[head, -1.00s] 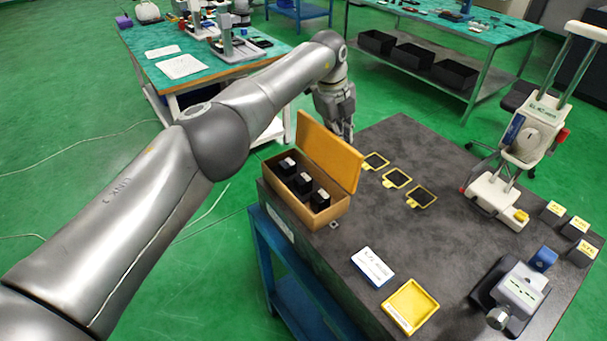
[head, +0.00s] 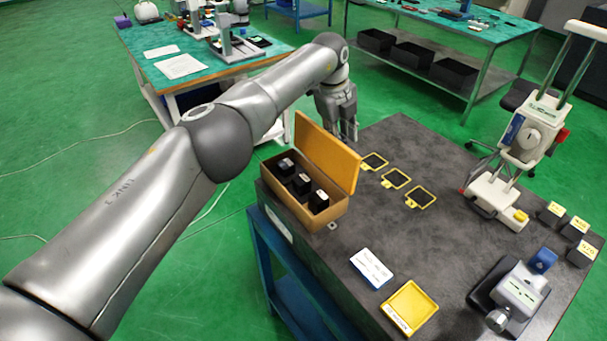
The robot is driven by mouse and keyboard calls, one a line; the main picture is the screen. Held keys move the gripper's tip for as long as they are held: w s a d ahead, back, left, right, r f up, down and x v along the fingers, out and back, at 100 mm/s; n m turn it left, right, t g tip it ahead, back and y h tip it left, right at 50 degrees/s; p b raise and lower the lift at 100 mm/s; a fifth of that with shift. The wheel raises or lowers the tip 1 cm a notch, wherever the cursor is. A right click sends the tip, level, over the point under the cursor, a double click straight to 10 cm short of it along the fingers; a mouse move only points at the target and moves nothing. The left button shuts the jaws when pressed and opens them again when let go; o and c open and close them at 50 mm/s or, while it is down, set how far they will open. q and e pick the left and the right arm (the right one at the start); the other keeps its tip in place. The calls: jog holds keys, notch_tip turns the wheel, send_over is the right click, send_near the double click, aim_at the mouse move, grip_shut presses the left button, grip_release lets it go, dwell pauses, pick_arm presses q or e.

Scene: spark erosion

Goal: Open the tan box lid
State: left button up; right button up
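The tan box (head: 304,212) stands on the near left corner of the dark table. Its lid (head: 328,153) stands up, open, along the box's far side, with a yellow-orange inner face toward me. Several black blocks (head: 302,184) with pale tops sit inside the box. My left gripper (head: 350,132) is behind the lid, pointing down near the table's far left edge. The lid hides part of it, and no contact with the lid shows. Its fingers are too small and overlapped to tell their opening. My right gripper is not in view.
Several yellow-framed pads (head: 396,179) lie right of the box. A white card (head: 371,268) and a yellow tray (head: 411,306) lie near the front. A grey clamp device (head: 511,293), several dark blocks (head: 573,229) and a white upright instrument (head: 507,187) occupy the right side. The table's middle is clear.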

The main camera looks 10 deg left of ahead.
pick_arm(q)
notch_tip(320, 180, up, 7)
jog(key=p, duration=0.4)
jog(key=shift+f, duration=0.2)
dwell(0.5)
